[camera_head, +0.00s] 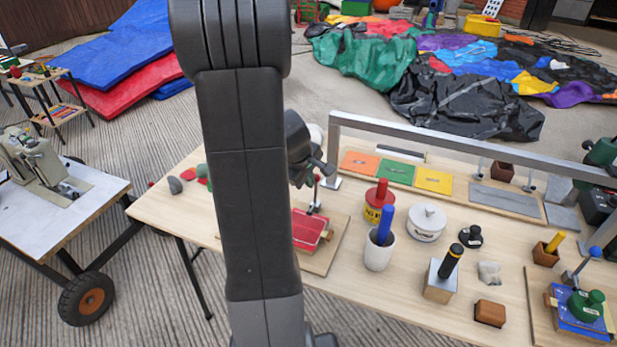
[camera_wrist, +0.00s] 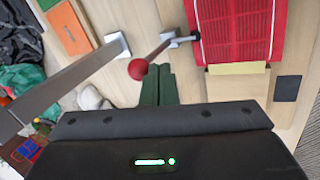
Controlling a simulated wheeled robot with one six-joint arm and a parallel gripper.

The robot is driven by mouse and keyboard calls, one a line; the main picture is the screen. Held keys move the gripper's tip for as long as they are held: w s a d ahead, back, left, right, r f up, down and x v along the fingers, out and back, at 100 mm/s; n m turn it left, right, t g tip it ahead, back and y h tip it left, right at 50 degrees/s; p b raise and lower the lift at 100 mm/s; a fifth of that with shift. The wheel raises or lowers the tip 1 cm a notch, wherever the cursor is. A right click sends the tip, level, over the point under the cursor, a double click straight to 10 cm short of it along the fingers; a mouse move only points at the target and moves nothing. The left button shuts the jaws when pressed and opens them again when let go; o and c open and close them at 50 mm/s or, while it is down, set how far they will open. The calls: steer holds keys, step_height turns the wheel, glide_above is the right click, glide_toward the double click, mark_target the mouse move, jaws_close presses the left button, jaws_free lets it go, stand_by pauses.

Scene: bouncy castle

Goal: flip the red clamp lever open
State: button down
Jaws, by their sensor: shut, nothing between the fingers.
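The red clamp lever (camera_wrist: 138,69) shows in the wrist view as a red ball knob on a thin metal rod. The rod runs up and right to a metal clamp (camera_wrist: 178,39) at the edge of a ribbed red panel (camera_wrist: 240,30). My gripper (camera_wrist: 159,72) is shut and empty, its dark green fingers just right of the knob; I cannot tell whether they touch it. In the head view my gripper (camera_head: 325,168) is above the clamp, and the red panel (camera_head: 308,230) lies on a wooden board (camera_head: 322,262). My arm hides part of the board.
A grey metal rail (camera_head: 450,142) spans the bench behind the clamp and also shows in the wrist view (camera_wrist: 70,84). A red-topped yellow can (camera_head: 378,205), a white cup (camera_head: 379,252) and a white round tin (camera_head: 427,222) stand to the right.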

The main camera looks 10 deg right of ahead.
steer(key=shift+w+r, duration=0.1)
steer(key=shift+w+d+r+g+p, duration=0.2)
steer(key=shift+g+p, duration=0.1)
steer(key=shift+p, duration=0.75)
steer(key=w+d+p, duration=0.1)
steer(key=p, duration=0.2)
steer(key=w+d+p, duration=0.1)
steer(key=w+p, duration=0.1)
steer(key=p, duration=0.1)
steer(key=shift+r+y, duration=0.2)
steer(key=shift+y, duration=0.2)
steer(key=shift+g+y, duration=0.3)
steer(key=shift+g, duration=0.5)
steer(key=shift+w+d+f+p, duration=0.25)
steer(key=shift+w+d+p, duration=0.1)
steer(key=shift+w, duration=0.2)
steer(key=shift+w+d+f+p, duration=0.2)
steer(key=shift+w+d+f, duration=0.1)
steer(key=shift+w+d, duration=0.15)
steer(key=shift+w+d+f+p, duration=0.25)
steer(key=shift+w+d+p, duration=0.05)
steer(key=shift+w, duration=0.4)
